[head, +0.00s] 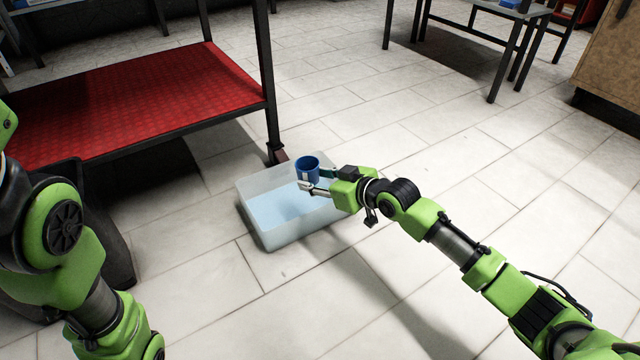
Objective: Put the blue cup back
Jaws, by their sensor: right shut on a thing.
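The blue cup (308,168) is upright at the far right part of a translucent plastic bin, over or inside its rim; I cannot tell its exact height. The bin (279,238) stands on the tiled floor and has a pale blue bottom. My right gripper (314,182) reaches in from the right and is shut on the cup at its near right side. The fingers partly hide the cup's lower edge. My left arm shows at the left edge, but its gripper is out of view.
A table with a red top (150,100) and dark legs stands behind the bin, one leg close to the bin's far edge. A grey table (500,8) and a wooden cabinet (612,60) stand at the back right. The floor between is clear.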

